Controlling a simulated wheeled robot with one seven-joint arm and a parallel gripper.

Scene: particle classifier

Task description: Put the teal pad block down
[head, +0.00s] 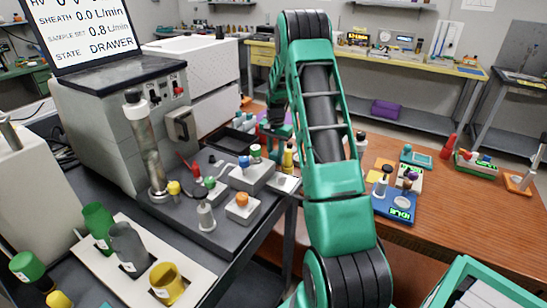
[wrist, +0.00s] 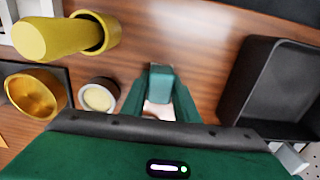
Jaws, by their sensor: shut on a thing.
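The teal pad block (wrist: 161,82) is between the two teal fingers of my gripper (wrist: 160,100) in the wrist view. My gripper is shut on it. The block is over brown wood tabletop, and I cannot tell whether it touches the wood. In the head view my gripper (head: 277,130) is behind the grey bench unit, beside my arm, and the block cannot be made out there.
In the wrist view a black tray (wrist: 232,100) stands right of the block. Bare wood lies between. The head view shows a blue device (head: 395,207) on the wooden table.

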